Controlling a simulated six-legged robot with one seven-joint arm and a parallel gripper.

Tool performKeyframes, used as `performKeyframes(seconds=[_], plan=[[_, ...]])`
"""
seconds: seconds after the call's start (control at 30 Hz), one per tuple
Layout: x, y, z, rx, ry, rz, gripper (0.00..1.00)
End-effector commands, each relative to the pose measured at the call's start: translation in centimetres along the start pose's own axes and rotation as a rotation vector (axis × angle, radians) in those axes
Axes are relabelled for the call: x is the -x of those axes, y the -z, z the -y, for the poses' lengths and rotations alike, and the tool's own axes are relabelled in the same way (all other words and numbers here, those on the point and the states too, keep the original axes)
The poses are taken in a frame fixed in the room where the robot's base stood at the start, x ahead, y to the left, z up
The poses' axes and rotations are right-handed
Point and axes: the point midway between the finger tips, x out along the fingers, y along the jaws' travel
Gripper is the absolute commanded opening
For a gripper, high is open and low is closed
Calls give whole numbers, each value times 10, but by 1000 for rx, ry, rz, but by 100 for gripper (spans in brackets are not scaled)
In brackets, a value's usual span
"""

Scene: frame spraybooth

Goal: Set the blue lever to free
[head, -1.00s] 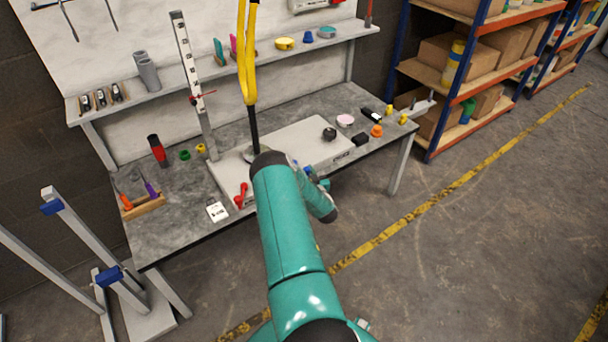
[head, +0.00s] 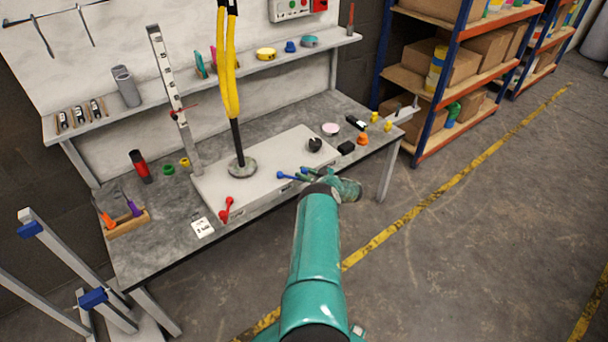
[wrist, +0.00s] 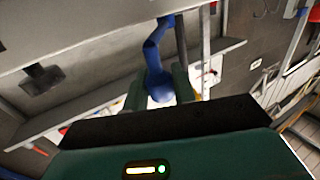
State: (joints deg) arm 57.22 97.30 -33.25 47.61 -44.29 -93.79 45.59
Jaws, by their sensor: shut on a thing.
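The blue lever (wrist: 152,52) hangs in the middle of the wrist view, with its round knob at the lower end between the two fingers. My gripper (wrist: 160,84) is shut on this knob. In the head view the blue lever (head: 281,176) shows as small blue parts at the front edge of the pale panel (head: 262,180) on the bench. My gripper (head: 300,174) reaches it there from the right, partly hidden by my wrist. The lever's markings cannot be read.
A red lever (head: 226,208) stands at the panel's front left, beside a white label card (head: 202,228). A black knob (head: 315,145) sits behind my gripper. The floor right of the bench is clear.

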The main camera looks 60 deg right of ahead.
Motion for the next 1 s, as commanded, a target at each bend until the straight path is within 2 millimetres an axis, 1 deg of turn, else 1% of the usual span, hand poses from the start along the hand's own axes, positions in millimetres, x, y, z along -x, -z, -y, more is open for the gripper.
performKeyframes(seconds=[0.57,0.6,0.67,0.7,1.0], plan=[[-1,1,1,3,23,1,0],[-1,1,1,3,24,1,32],[-1,1,1,3,25,1,44],[-1,1,1,2,25,0,47],[1,0,0,1,27,0,47]])
